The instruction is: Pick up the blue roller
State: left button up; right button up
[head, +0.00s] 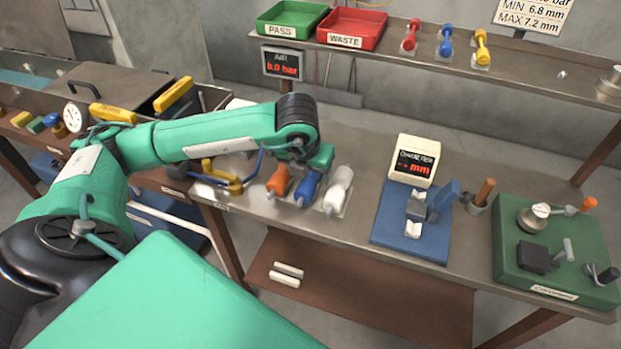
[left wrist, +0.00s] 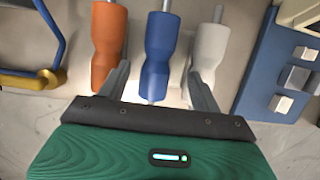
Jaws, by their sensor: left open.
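The blue roller (head: 308,187) lies on the workbench between an orange roller (head: 278,180) and a white roller (head: 339,186). In the left wrist view the blue roller (left wrist: 161,55) lies between the two fingers of my left gripper (left wrist: 160,85). The fingers are spread apart, with one near the orange roller (left wrist: 108,45) and the other near the white roller (left wrist: 211,50). In the head view my left gripper (head: 303,172) is above the rollers, partly hidden by its own wrist. My right gripper does not show.
A blue gauge fixture (head: 390,226) with a display (head: 413,161) stands to the right. A green fixture board (head: 510,262) is farther right. A yellow-and-blue tool (head: 225,178) lies to the left. PASS (head: 290,20) and WASTE (head: 350,28) trays sit on the shelf behind.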

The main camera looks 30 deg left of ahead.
aim_at(310, 176)
pick_arm(q)
jog(key=shift+a+p+x, duration=0.2)
jog(key=shift+p+x, duration=0.2)
jog(key=shift+x, duration=1.55)
jog(key=shift+w+r, duration=0.1)
jog(key=shift+w, duration=0.05)
jog(key=c, duration=1.2)
jog(key=shift+c, duration=0.2)
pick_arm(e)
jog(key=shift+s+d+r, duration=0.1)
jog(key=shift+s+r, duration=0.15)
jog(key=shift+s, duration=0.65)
